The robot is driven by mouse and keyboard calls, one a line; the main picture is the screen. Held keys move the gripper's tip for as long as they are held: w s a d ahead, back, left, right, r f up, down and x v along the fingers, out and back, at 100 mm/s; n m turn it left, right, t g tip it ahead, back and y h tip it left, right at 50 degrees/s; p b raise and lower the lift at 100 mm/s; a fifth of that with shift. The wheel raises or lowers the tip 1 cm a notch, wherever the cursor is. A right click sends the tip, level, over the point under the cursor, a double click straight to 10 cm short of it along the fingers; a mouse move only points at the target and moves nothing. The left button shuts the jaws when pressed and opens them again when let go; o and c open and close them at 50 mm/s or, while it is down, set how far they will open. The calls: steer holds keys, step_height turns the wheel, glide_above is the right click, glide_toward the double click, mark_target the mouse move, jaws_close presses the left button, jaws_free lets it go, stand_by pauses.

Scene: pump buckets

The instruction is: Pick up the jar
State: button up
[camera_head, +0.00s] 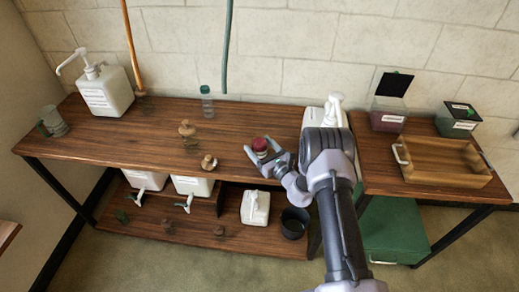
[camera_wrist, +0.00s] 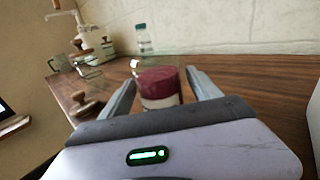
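A glass jar (camera_wrist: 158,84) with dark red contents over a paler lower layer stands upright between my gripper's fingers in the wrist view. In the wrist view, my gripper (camera_wrist: 160,82) is open, with the jar's base hidden behind the gripper body. I cannot tell whether either finger touches the glass.
A clear bottle with a teal cap (camera_head: 207,101) stands behind the jar. Cork-topped glass jars (camera_head: 187,131) stand to the left. A white pump container (camera_head: 313,118) is close to my arm's right. Bare bench (camera_head: 145,135) lies farther left.

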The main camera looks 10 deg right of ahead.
mark_target(263, 143)
steer(key=c, duration=1.4)
jaws_close()
steer(key=shift+r, duration=0.1)
steer(key=shift+r+p, duration=0.3)
steer(key=shift+r, duration=0.1)
steer(key=r+p, duration=0.1)
steer(key=s+r, duration=0.1)
steer(key=shift+d+r+p, duration=0.15)
steer(key=shift+r+p, duration=0.2)
steer(key=shift+r, duration=0.05)
steer(key=s+a+r+p+v, duration=0.1)
steer(key=a+p+v, duration=0.1)
steer(key=v, duration=1.2)
steer(key=shift+s+a+p, duration=0.2)
steer(key=shift+s+p, duration=0.15)
steer(key=shift+p, duration=0.15)
